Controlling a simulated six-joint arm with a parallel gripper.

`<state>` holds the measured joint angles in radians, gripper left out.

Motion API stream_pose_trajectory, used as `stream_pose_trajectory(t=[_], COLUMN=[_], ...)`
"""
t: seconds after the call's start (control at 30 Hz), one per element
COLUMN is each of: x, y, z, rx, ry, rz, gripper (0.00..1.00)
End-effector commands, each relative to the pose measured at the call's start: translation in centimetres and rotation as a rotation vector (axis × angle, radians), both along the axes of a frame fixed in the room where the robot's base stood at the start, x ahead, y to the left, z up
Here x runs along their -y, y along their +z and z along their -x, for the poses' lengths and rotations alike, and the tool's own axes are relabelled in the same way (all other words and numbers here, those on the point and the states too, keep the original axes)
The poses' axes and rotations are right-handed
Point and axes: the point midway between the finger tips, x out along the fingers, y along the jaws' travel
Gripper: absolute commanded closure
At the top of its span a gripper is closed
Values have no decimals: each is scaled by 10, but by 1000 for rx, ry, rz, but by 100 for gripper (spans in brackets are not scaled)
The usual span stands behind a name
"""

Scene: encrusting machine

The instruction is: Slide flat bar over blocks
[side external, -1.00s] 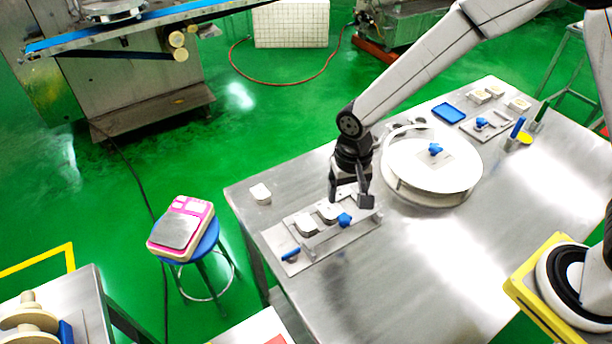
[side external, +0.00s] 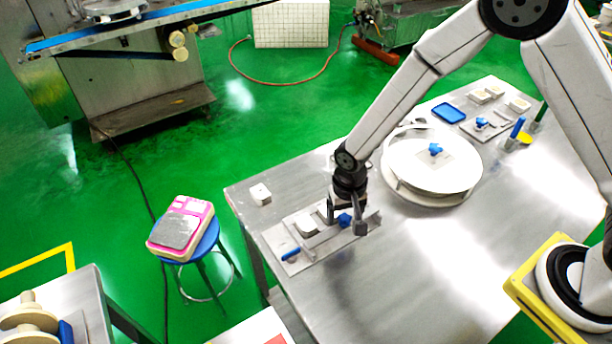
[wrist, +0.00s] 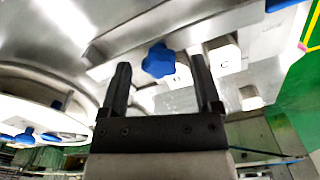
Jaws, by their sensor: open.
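The flat grey bar (side external: 325,239) lies lengthwise along a metal base plate (side external: 287,267) near the table's left edge. A blue star-shaped knob (side external: 344,220) sits at the bar; it also shows in the wrist view (wrist: 158,61). Pale blocks (side external: 305,224) stand along the bar's far side, one partly hidden by my gripper; blocks also show in the wrist view (wrist: 224,57). My gripper (side external: 347,226) points down with one finger on each side of the knob. In the wrist view my gripper (wrist: 160,72) is open, with the knob between its fingertips; contact cannot be told.
A blue handle (side external: 291,255) lies at the plate's near left end. A loose white block (side external: 260,194) stands at the table's left corner. A round drum (side external: 432,165) with a blue knob is right of my gripper. The front of the table (side external: 400,290) is clear.

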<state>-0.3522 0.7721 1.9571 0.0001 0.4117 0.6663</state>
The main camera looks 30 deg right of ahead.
Motion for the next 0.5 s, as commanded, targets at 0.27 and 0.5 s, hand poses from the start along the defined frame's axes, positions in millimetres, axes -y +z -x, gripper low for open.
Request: stream_pose_trajectory(t=[0.27,0.5], x=[0,0], y=[-2,-2], z=[0,0], rx=[0,0], ry=[0,0], rz=[0,0], gripper=[19,79])
